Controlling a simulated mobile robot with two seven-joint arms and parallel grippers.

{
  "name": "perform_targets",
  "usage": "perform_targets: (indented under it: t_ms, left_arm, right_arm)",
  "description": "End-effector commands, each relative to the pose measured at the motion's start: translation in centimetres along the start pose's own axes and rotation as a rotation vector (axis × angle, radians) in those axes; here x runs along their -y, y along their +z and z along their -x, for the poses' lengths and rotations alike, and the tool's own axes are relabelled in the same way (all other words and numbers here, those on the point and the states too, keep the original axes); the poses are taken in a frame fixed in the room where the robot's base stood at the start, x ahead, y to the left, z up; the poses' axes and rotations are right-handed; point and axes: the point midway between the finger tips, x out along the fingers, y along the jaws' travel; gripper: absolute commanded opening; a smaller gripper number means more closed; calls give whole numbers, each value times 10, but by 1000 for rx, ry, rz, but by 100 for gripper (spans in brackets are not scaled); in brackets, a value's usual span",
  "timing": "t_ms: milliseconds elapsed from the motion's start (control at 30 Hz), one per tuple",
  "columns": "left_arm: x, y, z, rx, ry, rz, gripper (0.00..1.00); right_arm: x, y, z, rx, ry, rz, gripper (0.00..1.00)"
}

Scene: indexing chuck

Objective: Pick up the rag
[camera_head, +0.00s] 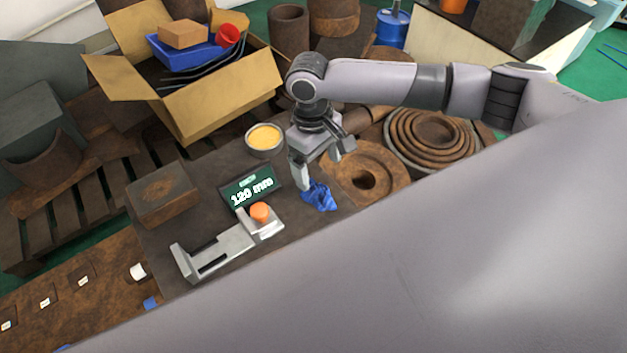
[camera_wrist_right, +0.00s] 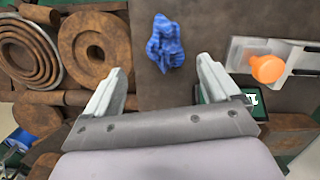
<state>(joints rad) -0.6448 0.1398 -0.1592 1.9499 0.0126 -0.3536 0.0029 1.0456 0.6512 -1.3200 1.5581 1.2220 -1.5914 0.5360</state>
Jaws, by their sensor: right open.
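The rag (camera_head: 319,196) is a crumpled blue cloth lying on the dark table plate, right of the sign and the clamp-like fixture. My right gripper (camera_head: 322,166) is just above and behind the rag in the head view, with its fingers pointing down. In the right wrist view the rag (camera_wrist_right: 165,43) lies beyond the fingertips, between their lines, and nothing is between the fingers. The right gripper (camera_wrist_right: 163,80) is open and empty. My left gripper does not show.
A grey fixture (camera_head: 222,249) with an orange knob (camera_head: 260,211) stands left of the rag. Behind it are a "120 mm" sign (camera_head: 250,188), a yellow-filled bowl (camera_head: 264,138) and a rusty block (camera_head: 162,193). A rusty ring (camera_head: 388,188) lies close on the right.

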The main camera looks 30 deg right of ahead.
Motion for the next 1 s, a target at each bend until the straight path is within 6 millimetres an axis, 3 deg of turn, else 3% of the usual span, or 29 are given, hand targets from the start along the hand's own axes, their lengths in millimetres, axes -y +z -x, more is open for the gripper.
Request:
perform_targets:
  t_ms: [500, 767, 800, 967, 1000]
  left_arm:
    - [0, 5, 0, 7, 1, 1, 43]
    - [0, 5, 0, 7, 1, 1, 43]
    - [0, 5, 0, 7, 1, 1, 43]
    - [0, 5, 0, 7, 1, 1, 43]
    - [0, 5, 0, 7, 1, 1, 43]
  right_arm:
    - [7, -1, -65, 0, 0, 1, 89]
    - [7, -1, -69, -1, 0, 2, 89]
    - [7, -1, -69, -1, 0, 2, 86]
    - [7, -1, -69, -1, 0, 2, 34]
    - [7, -1, -69, -1, 0, 2, 30]
